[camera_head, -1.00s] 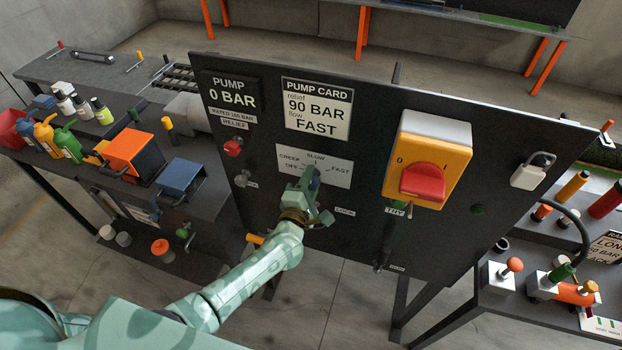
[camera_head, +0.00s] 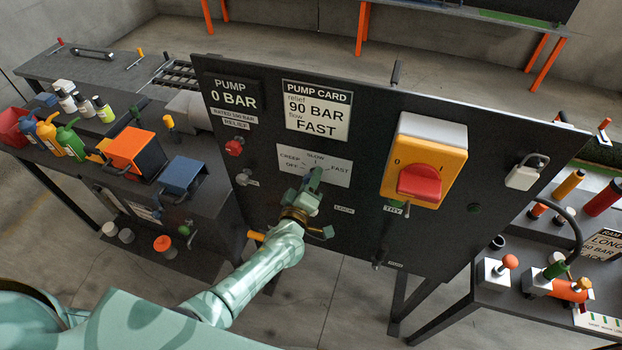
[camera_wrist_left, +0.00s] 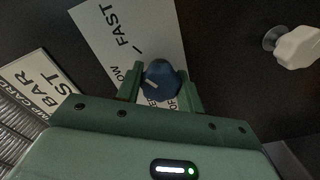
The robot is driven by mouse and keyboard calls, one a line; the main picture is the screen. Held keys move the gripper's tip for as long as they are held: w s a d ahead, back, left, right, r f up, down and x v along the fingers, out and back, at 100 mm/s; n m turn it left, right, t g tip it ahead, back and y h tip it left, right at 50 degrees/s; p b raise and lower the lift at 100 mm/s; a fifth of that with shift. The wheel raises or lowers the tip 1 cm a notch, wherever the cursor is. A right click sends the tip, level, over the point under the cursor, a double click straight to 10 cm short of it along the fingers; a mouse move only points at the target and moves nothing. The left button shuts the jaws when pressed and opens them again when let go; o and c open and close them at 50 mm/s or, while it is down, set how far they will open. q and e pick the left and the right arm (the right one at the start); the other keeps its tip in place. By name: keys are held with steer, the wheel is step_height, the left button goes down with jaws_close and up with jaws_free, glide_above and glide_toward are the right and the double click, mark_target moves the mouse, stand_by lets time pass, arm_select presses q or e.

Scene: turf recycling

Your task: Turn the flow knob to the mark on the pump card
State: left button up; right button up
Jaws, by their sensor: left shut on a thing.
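The black pump panel (camera_head: 430,235) carries a white flow dial plate (camera_head: 335,172) marked OFF, CREEP, SLOW and FAST. The pump card (camera_head: 317,110) above it reads relief 90 BAR, flow FAST. My left gripper (camera_head: 313,182) is at the dial, shut on the flow knob. In the left wrist view the blue flow knob (camera_wrist_left: 162,78) sits between the two green fingers. Its white pointer line faces left in that picture, towards the partly hidden SLOW lettering; the exact mark is hard to tell. In the head view my gripper hides the knob. My right gripper is out of view.
A red relief knob (camera_head: 235,147) is left of the dial, under the 0 BAR display (camera_head: 233,94). A yellow switch box (camera_head: 425,158) with a red handle is to the right, and a padlock (camera_head: 526,173) is beyond it. Benches with bottles and levers flank the panel.

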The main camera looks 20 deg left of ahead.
arm_select(q)
steer(key=shift+f+m, duration=0.1)
steer(key=shift+m, duration=0.3)
steer(key=shift+s, duration=0.1)
steer(key=o, duration=1)
steer(key=s, duration=1.6)
steer(key=shift+s+a, duration=0.1)
steer(key=shift+a, duration=0.1)
